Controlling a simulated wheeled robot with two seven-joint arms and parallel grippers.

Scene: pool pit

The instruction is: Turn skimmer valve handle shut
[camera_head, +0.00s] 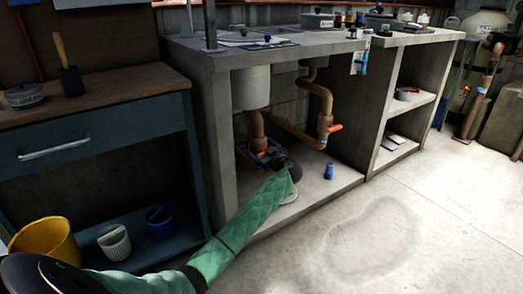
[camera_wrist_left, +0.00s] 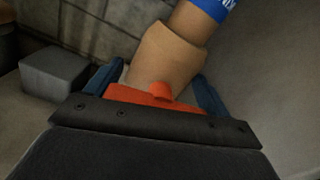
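An orange valve handle (camera_wrist_left: 150,97) lies across the space between the two blue fingers of my left gripper (camera_wrist_left: 155,85), below a tan pipe fitting (camera_wrist_left: 168,58). The fingers stand wide apart, one by each end of the handle; whether they press on it I cannot tell. In the head view my left gripper (camera_head: 262,156) is low under the counter, at the foot of the left tan pipe (camera_head: 258,124), and largely hides the handle there. A second orange handle (camera_head: 334,128) sits on the pipe to the right. My right gripper is out of view.
The concrete counter (camera_head: 222,62) and its side wall (camera_head: 222,130) frame the bay. A white cylinder (camera_head: 251,88) hangs above the left pipe. A blue bottle (camera_head: 328,171) stands on the bay floor. A grey block (camera_wrist_left: 53,75) is left of the gripper. The floor in front is clear.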

